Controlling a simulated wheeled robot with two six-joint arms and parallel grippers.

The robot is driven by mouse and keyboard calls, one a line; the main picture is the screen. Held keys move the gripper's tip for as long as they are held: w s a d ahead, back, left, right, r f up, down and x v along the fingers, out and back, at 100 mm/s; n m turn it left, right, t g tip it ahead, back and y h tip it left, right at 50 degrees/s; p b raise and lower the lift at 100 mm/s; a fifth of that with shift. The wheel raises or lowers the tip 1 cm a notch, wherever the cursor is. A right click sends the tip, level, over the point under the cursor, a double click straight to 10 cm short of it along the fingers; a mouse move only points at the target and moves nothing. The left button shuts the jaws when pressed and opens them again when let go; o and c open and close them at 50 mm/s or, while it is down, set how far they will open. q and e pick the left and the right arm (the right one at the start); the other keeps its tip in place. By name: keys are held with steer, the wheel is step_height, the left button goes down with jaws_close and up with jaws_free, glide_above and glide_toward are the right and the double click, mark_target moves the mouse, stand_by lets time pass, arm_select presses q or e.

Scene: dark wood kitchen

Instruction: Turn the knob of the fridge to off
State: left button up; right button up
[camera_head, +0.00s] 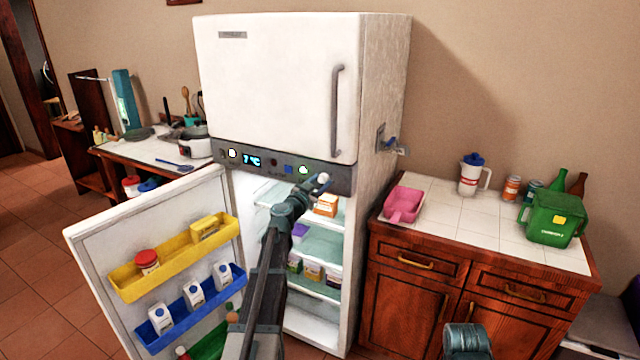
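The white fridge (275,85) stands against the wall, its upper door shut and its lower door (90,250) swung open to the left. A dark control strip (345,180) runs between the two compartments. It carries a lit display (252,160) reading about 7 °C, a dark reddish round part (273,162), a blue square (288,169) and white round parts at left (232,153) and right (303,170). I cannot tell which is the knob or its setting. My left gripper (319,184) is just below the strip's right part; its fingers are too small to read. My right gripper is out of view.
The open door holds yellow (125,290) and blue (147,328) racks with cartons. A counter (440,224) at right holds a pink container (403,204), a jug (471,178) and a green box (552,218). Shelves inside the fridge hold several packages.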

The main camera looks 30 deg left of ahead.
arm_select(q)
jaws_close()
